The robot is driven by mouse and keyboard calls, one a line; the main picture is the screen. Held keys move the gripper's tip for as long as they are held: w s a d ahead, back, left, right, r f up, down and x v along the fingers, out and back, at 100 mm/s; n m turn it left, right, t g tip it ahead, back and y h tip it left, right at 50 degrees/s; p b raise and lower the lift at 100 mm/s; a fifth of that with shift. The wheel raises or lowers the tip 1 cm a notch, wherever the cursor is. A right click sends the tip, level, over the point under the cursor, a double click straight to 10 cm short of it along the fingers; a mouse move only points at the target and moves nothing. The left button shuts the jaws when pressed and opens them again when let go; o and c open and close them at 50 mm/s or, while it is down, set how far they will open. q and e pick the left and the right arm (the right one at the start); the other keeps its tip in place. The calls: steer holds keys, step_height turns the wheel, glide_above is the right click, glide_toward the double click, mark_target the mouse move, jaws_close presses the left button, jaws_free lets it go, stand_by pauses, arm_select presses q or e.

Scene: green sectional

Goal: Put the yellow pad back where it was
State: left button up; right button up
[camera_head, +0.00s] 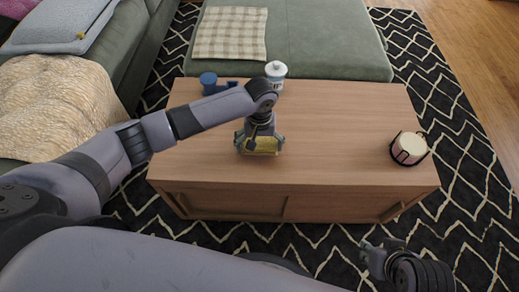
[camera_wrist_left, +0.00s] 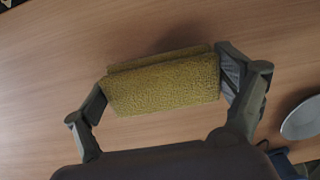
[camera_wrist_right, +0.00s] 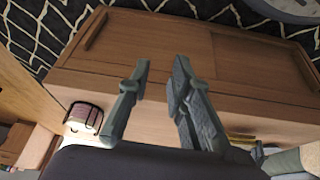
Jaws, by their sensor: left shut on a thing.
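The yellow pad (camera_head: 262,146) is a thick, rough-textured block over the middle of the wooden table. In the left wrist view the pad (camera_wrist_left: 165,85) sits between the two fingers of my left gripper (camera_wrist_left: 166,82), one at each end. My left gripper (camera_head: 259,143) is shut on it, reaching down from above. I cannot tell whether the pad touches the tabletop. My right gripper (camera_head: 384,252) is low in front of the table, off its right front. In the right wrist view the right gripper (camera_wrist_right: 160,72) has its fingers apart with nothing between them.
A candle in a dark holder (camera_head: 408,148) stands at the right. Much of the tabletop is clear. A green sofa (camera_head: 325,40) adjoins the back.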

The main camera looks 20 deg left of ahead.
arm_select(q)
steer(key=shift+f, duration=0.85)
arm_select(e)
steer(key=shift+w+a+r+t, duration=0.1)
steer(key=shift+w+a+t, duration=0.15)
steer(key=shift+w, duration=0.3)
steer(key=shift+w+a+r+t, duration=0.1)
steer(key=shift+w+t, duration=0.15)
steer(key=shift+w, duration=0.3)
arm_select(q)
steer(key=shift+f, duration=0.1)
arm_select(e)
steer(key=shift+s+f, duration=0.1)
steer(key=shift+s, duration=0.05)
arm_select(q)
steer(key=o, duration=0.7)
steer(key=shift+o, duration=0.2)
arm_select(e)
steer(key=shift+d, duration=0.1)
